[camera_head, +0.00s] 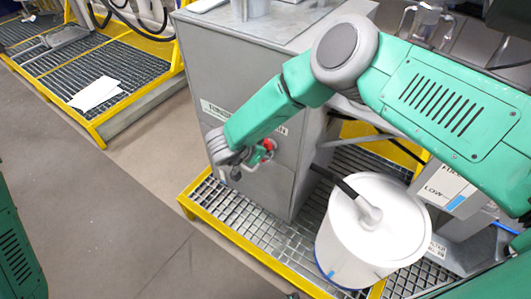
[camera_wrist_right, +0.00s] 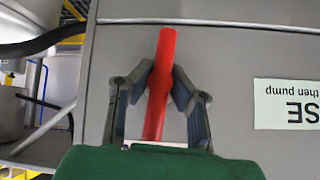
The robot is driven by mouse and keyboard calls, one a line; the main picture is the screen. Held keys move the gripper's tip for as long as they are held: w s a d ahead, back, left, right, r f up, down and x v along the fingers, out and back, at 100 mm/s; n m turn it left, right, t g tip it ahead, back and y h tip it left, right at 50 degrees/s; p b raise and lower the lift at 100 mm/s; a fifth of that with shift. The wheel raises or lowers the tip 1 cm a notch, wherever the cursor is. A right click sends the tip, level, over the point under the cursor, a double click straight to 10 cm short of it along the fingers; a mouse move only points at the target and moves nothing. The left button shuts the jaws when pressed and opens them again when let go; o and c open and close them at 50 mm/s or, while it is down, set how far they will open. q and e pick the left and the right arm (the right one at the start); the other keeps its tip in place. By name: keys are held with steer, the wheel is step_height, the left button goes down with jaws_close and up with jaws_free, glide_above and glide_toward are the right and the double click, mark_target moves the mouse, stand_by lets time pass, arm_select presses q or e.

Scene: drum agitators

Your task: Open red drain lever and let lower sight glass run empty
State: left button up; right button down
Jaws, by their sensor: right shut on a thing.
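The red drain lever (camera_wrist_right: 158,118) stands out from a grey cabinet front in the right wrist view, leaning slightly. My right gripper (camera_wrist_right: 160,84) is shut on it, one dark finger on each side. In the head view the lever (camera_head: 268,144) shows only as a small red bit at my right gripper (camera_head: 259,156), low on the side of the grey cabinet. The gripper and wrist hide most of it there. I cannot make out the lower sight glass in either view. My left gripper is not in view.
The grey cabinet (camera_head: 245,45) stands on a yellow-edged grating (camera_head: 265,232). A white lidded drum (camera_head: 362,248) with a black hose stands right of it. A white label (camera_wrist_right: 288,103) is beside the lever. Bare floor (camera_head: 130,215) lies to the left.

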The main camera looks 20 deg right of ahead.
steer(key=shift+s+a+f+n+g+b, duration=0.2)
steer(key=shift+a+n+g+b, duration=0.1)
steer(key=shift+g+b, duration=0.1)
steer(key=shift+h, duration=0.3)
steer(key=c, duration=1.5)
jaws_free()
steer(key=shift+w+r, duration=0.1)
steer(key=shift+w, duration=0.05)
steer(key=v, duration=1.2)
